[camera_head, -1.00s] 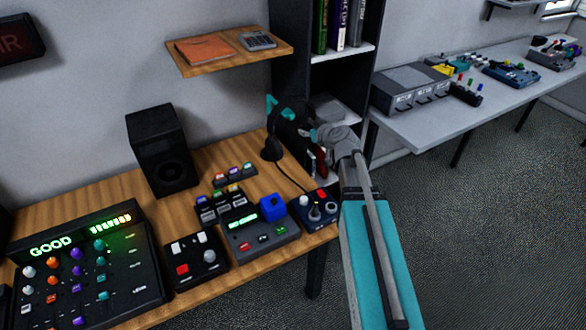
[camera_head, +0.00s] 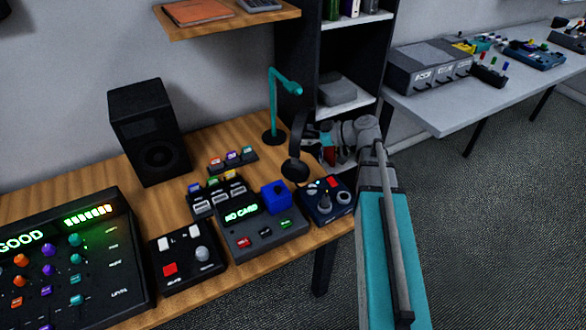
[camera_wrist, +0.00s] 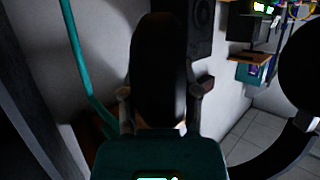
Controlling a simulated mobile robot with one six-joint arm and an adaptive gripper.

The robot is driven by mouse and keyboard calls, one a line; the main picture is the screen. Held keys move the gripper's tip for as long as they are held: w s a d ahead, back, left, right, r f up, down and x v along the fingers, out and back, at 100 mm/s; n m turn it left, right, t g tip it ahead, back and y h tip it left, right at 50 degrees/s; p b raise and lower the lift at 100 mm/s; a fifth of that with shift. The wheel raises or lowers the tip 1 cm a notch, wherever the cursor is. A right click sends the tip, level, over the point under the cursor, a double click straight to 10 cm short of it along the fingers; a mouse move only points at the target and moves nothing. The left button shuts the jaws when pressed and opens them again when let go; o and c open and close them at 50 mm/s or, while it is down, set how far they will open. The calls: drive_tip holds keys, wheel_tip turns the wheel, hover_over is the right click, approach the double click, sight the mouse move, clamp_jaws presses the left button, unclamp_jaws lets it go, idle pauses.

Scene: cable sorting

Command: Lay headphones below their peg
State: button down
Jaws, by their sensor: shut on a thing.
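The black headphones (camera_head: 297,168) hang from my gripper (camera_head: 322,138) in the head view, one ear cup low over the right end of the wooden desk. My gripper is shut on them, at the desk's right edge. In the wrist view a dark padded part of the headphones (camera_wrist: 160,70) sits between the fingers, and a round cup (camera_wrist: 303,70) shows at the right. The teal peg stand (camera_head: 273,105) rises from a round dark base behind and left of the gripper. Its hooked arm is empty. It also shows in the wrist view (camera_wrist: 75,60).
A dark blue knob box (camera_head: 325,200), a card device (camera_head: 255,225) with a blue cube and small coloured-button units crowd the desk in front. A black speaker (camera_head: 150,135) stands at the back left. A dark shelf unit (camera_head: 300,60) stands behind.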

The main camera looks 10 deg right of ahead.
drive_tip(key=shift+f+n, duration=0.25)
drive_tip(key=shift+n, duration=0.05)
drive_tip(key=shift+w+f+b, duration=1.5)
drive_tip(key=shift+w+b, duration=0.05)
drive_tip(key=shift+w, duration=0.65)
drive_tip(key=shift+w+f+b, duration=1.5)
drive_tip(key=shift+w, duration=0.65)
drive_tip(key=shift+w+f+b, duration=1.5)
drive_tip(key=shift+w+b, duration=0.05)
drive_tip(key=shift+w, duration=0.65)
drive_tip(key=shift+w+d+f+b, duration=0.1)
drive_tip(key=shift+w+f+b, duration=0.35)
drive_tip(key=shift+f+b, duration=1.6)
drive_tip(key=shift+f, duration=0.1)
